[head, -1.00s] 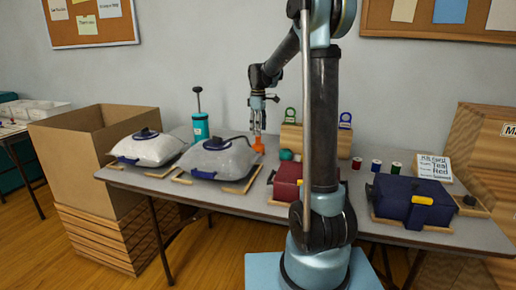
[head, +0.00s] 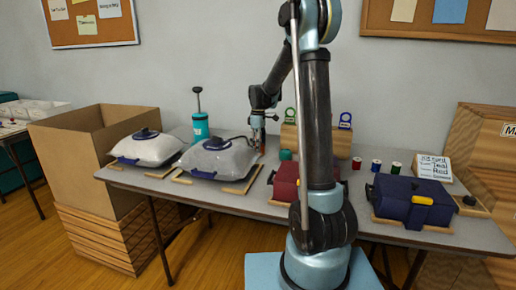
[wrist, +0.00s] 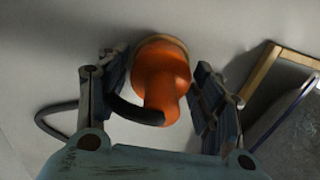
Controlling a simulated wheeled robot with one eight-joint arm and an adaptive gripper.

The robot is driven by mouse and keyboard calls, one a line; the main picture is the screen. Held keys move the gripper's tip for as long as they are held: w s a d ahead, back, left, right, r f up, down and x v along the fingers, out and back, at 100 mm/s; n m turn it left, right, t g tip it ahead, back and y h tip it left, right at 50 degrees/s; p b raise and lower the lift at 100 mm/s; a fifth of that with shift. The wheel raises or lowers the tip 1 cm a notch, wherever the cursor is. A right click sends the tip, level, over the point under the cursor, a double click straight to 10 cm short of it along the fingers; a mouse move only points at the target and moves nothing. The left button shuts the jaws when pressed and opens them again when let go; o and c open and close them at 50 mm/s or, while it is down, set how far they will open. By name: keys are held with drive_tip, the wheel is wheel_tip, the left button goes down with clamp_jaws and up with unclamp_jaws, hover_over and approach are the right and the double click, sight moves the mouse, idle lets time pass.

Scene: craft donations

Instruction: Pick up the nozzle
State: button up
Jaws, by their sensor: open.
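The orange nozzle (wrist: 160,80) stands on the grey table, between the two open fingers of my gripper (wrist: 160,100) in the wrist view. A dark hose (wrist: 60,110) passes by its left side and across its front. A gap shows between the nozzle and the right finger; whether the left finger touches it I cannot tell. In the head view my gripper (head: 257,140) is low over the table, right of the clear bag (head: 218,158), and hides most of the nozzle (head: 262,148).
A wooden frame edge (wrist: 262,70) lies close to the right finger in the wrist view. A teal pump (head: 201,128) stands behind the bags.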

drive_tip(key=c, duration=0.8)
drive_tip(key=shift+r, duration=0.1)
